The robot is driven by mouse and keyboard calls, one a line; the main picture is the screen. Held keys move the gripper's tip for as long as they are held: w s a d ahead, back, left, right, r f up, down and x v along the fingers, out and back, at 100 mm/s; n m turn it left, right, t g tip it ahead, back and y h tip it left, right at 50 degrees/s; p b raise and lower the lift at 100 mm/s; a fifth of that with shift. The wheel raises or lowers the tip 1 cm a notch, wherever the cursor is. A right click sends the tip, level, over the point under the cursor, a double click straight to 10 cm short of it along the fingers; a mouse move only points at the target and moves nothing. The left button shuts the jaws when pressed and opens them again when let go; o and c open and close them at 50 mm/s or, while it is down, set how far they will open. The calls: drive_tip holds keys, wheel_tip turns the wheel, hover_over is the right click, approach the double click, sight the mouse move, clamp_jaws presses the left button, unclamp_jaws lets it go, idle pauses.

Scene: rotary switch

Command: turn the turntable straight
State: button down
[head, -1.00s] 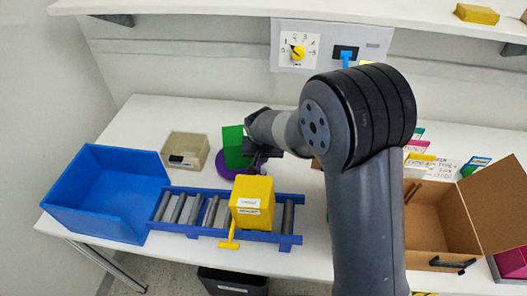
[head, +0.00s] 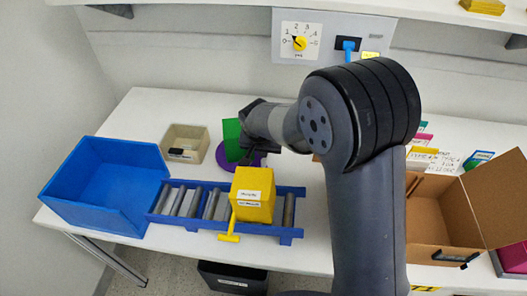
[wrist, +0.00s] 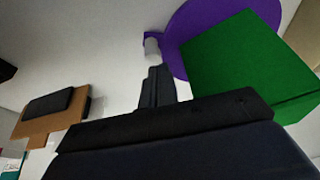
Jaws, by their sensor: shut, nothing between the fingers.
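The turntable is a flat purple disc (head: 258,163), partly hidden by my arm in the head view. It shows at the top of the wrist view (wrist: 190,22). A green block (head: 231,140) sits on it and is large in the wrist view (wrist: 245,65), turned at an angle. A small pale peg (wrist: 152,48) with a purple tab stands at the disc's edge. My gripper (wrist: 156,72) is shut and empty, its fingertips close to the peg; whether they touch it I cannot tell. In the head view, my gripper (head: 250,157) is beside the green block.
A roller conveyor (head: 292,236) with a yellow box (head: 253,192) is in front of the turntable. A beige tray (head: 203,144) and a blue bin (head: 152,176) are to the left. An open cardboard box (head: 425,215) is right of my arm. A dial panel (head: 326,30) is behind.

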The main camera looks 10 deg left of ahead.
sight(259, 165)
drive_tip(key=shift+s+a+m+b, duration=0.1)
drive_tip(key=shift+s+m+b, duration=0.05)
drive_tip(key=shift+m+b, duration=0.2)
drive_tip(key=shift+s+f+m+h+b, duration=0.15)
drive_tip(key=shift+m+h+b, duration=0.15)
drive_tip(key=shift+m, duration=0.15)
drive_tip(key=shift+s+a+m+b, duration=0.3)
drive_tip(key=shift+s+m+b, duration=0.25)
drive_tip(key=shift+b, duration=0.3)
drive_tip(key=shift+s+a+m+h+b, duration=0.3)
drive_tip(key=shift+s+a+b, duration=0.15)
drive_tip(key=shift+b, duration=0.35)
drive_tip(key=shift+s+a+m+b, duration=0.35)
drive_tip(key=shift+s+m+b, duration=0.1)
drive_tip(key=shift+m, duration=0.2)
drive_tip(key=shift+s+a+m+g+h+b, duration=0.35)
drive_tip(key=shift+s+a+m+h, duration=0.15)
drive_tip(key=shift+m, duration=0.5)
drive_tip(key=shift+s+a+m+g+h, duration=0.2)
drive_tip(key=shift+a+m, duration=0.3)
drive_tip(key=shift+m, duration=0.2)
drive_tip(key=shift+s+a+m+g+h, duration=0.1)
drive_tip(key=shift+s+a+m+h, duration=0.1)
drive_tip(key=shift+a+m, duration=0.4)
drive_tip(key=shift+s+a, duration=0.1)
drive_tip(key=shift+a, duration=0.4)
